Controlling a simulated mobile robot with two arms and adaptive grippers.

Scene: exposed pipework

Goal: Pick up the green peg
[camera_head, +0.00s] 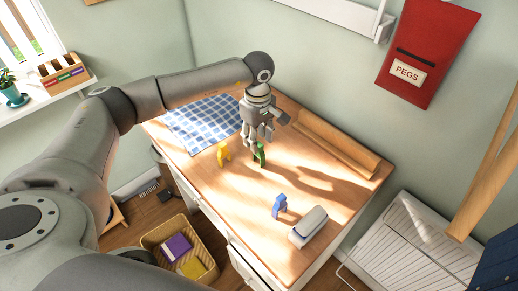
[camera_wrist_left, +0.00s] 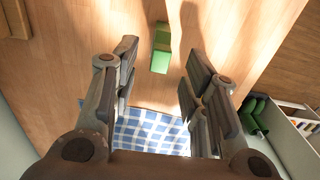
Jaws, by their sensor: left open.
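The green peg (camera_head: 260,155) stands on the wooden table (camera_head: 238,205), towards its back half. In the left wrist view the green peg (camera_wrist_left: 160,48) shows from above, between and beyond the fingertips. My left gripper (camera_head: 258,138) points down over the peg, with its fingers apart and nothing between them. In the left wrist view my left gripper (camera_wrist_left: 157,70) is also open, its two finger pairs wide apart. In the head view its fingers partly overlap the peg's top; I cannot tell the exact height gap. My right gripper is not in view.
A checked cloth (camera_head: 205,121) lies at the back left. A wooden trough (camera_head: 335,148) runs along the wall side.

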